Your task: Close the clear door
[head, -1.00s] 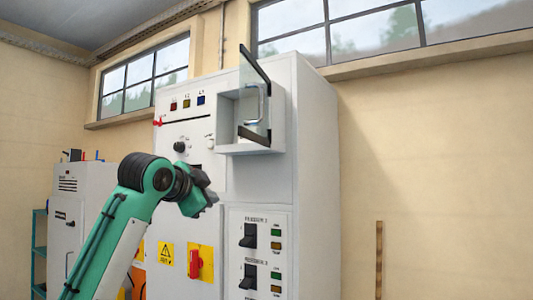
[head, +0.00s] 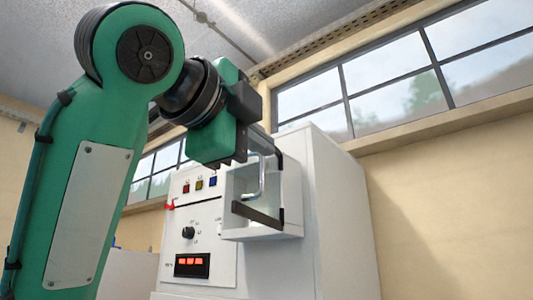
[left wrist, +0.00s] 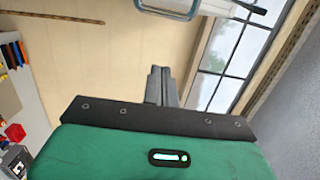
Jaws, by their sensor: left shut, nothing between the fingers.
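The clear door (head: 268,172) is a see-through panel with black edge strips and a silver bar handle (head: 260,180). It stands swung outward from the small white box (head: 292,200) on the front of the white cabinet. My left gripper (head: 246,106) is raised at the door's upper left in the head view, overlapping its top; I cannot tell whether it touches. In the left wrist view its grey fingers (left wrist: 161,78) are shut together with nothing between them. A looped bar, probably the door handle (left wrist: 168,10), shows at the top edge there. My right gripper is not in view.
The white cabinet (head: 335,215) carries coloured indicator lamps, a black knob (head: 188,232) and a red-lit display (head: 192,262). Windows (head: 400,95) line the wall behind. Bare wall (head: 440,200) lies right of the cabinet.

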